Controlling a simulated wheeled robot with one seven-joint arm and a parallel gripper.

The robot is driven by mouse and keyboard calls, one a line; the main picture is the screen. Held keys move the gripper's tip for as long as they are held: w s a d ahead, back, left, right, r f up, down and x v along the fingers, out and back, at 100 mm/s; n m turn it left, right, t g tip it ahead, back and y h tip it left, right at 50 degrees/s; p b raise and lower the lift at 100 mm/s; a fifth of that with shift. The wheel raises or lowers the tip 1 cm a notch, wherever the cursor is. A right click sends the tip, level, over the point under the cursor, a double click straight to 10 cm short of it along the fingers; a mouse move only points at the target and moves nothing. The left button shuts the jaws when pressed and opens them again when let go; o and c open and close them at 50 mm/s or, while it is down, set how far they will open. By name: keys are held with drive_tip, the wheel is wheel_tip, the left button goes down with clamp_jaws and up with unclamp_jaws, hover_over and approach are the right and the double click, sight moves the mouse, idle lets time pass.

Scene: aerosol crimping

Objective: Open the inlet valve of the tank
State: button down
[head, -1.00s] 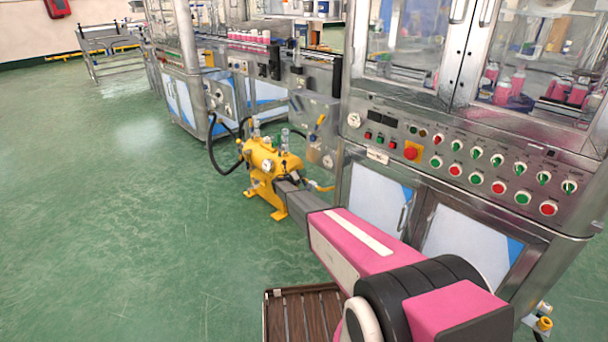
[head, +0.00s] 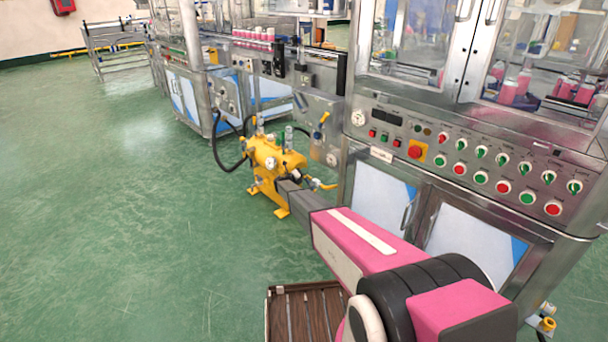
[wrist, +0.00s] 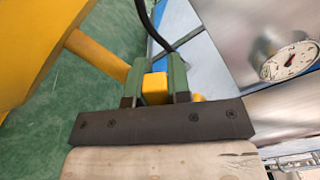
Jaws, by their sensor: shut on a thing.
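The yellow tank (head: 270,162) stands on the floor left of the machine cabinet, with a gauge and fittings on top. Its yellow body (wrist: 30,50) fills the left of the wrist view. My gripper (wrist: 155,85) is shut on a small yellow block-like part (wrist: 155,88), which shows between its two green fingers. This part looks like the inlet valve's handle, but its far side is hidden.
The steel cabinet (head: 385,180) with buttons and switches stands close on the right. A black hose (head: 222,160) loops left of the tank. A round gauge (wrist: 290,60) is at the right of the wrist view. Green floor on the left is clear.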

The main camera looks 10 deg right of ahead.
drive_tip(key=c, duration=1.1)
unclamp_jaws()
drive_tip(key=shift+a, duration=0.1)
drive_tip(key=shift+o, duration=0.2)
